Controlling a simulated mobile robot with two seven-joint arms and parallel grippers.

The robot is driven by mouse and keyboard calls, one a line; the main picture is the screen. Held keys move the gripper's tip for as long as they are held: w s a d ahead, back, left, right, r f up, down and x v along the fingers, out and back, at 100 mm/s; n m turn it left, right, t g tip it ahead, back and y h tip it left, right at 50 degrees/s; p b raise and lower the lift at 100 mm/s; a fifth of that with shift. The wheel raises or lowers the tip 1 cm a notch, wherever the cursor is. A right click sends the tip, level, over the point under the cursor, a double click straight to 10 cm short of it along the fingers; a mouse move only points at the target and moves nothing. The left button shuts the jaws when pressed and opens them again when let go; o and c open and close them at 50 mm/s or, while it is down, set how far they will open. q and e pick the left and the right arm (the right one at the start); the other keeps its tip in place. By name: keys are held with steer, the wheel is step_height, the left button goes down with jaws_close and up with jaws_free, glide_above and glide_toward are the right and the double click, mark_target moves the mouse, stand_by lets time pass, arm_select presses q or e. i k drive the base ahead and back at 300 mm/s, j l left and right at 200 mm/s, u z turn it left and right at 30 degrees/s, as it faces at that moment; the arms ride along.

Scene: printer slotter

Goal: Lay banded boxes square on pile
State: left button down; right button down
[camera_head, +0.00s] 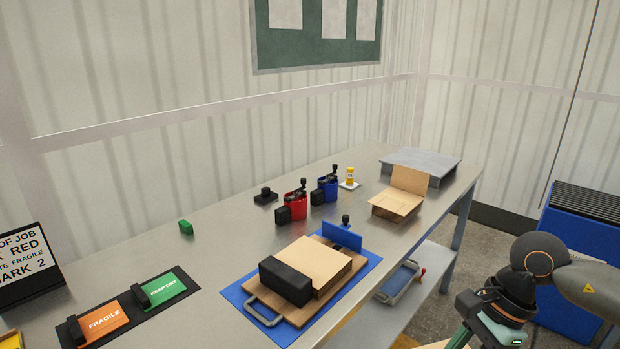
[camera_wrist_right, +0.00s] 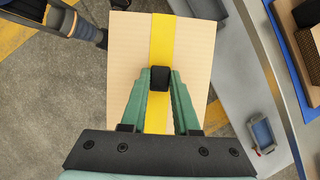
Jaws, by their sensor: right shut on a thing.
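My right gripper (camera_wrist_right: 159,82) is shut on a small black knob on top of a cardboard box (camera_wrist_right: 125,65) with a yellow band (camera_wrist_right: 162,35). It holds the box over the floor, beside the table. In the head view my right gripper (camera_head: 462,338) is at the bottom right, and the box is mostly cut off. The pile (camera_head: 318,262) is flat tan cardboard on a wooden board (camera_head: 290,318) with a grey handle, on a blue mat (camera_head: 236,296). My left gripper is not in view.
A blue upright plate (camera_head: 342,236) stands behind the pile. Red (camera_head: 296,206) and blue (camera_head: 327,190) holders, an open cardboard box (camera_head: 397,203) and a grey platform (camera_head: 420,165) stand farther back. FRAGILE (camera_head: 104,321) and KEEP DRY (camera_head: 163,289) pads lie left. A grey-blue tray (camera_head: 398,281) sits on the lower shelf.

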mark_target(311, 258)
steer(key=i+l, duration=0.25)
steer(key=l, duration=0.15)
steer(key=i+l, duration=0.55)
steer(key=l, duration=0.25)
steer(key=u, duration=0.4)
steer(key=l+u, duration=0.15)
steer(key=u, duration=0.6)
steer(key=l+u, duration=0.15)
steer(key=u, duration=0.2)
steer(key=i+l, duration=0.05)
